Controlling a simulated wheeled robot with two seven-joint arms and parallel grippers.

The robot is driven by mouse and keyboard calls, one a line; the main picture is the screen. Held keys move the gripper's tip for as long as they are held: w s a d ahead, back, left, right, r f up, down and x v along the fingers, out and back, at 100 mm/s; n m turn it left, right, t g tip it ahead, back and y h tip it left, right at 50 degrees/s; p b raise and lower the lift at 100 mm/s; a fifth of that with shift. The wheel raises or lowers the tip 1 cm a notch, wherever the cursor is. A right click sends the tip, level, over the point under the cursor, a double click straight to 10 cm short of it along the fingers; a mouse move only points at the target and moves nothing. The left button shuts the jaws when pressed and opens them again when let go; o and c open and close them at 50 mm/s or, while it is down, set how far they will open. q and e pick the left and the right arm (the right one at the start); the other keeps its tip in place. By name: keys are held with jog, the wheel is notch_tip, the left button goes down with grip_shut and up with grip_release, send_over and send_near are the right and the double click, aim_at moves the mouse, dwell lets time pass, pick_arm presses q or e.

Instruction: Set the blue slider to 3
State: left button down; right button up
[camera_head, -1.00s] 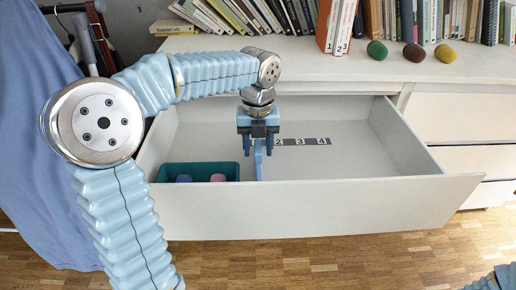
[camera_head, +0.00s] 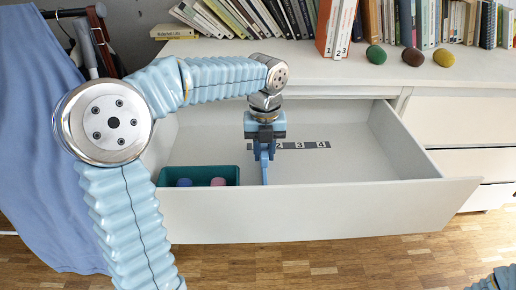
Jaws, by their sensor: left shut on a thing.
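The blue slider (camera_head: 265,174) is a thin upright blue piece inside the open white drawer (camera_head: 330,210). My left gripper (camera_head: 264,157) reaches down into the drawer and is shut on the slider's upper part, hiding some of it. A dark number strip (camera_head: 308,145) lies behind the slider, with 2, 3 and 4 showing to the right of the gripper. My right gripper is not in view.
A dark green tray (camera_head: 199,170) with a blue piece (camera_head: 184,182) and a pink piece (camera_head: 217,182) sits in the drawer's left front, left of the slider. The drawer floor to the right (camera_head: 365,165) is clear. Books and several egg-shaped objects stand on the cabinet top.

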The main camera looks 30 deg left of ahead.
pick_arm(q)
jog(key=w+d+p, duration=0.5)
jog(key=w+d, duration=0.1)
jog(key=d, duration=0.4)
jog(key=shift+w+d, duration=0.25)
jog(key=shift+d, duration=0.1)
jog(key=c, duration=1)
grip_release()
notch_tip(320, 180, up, 14)
jog(key=p, duration=0.2)
jog(key=shift+f, duration=0.1)
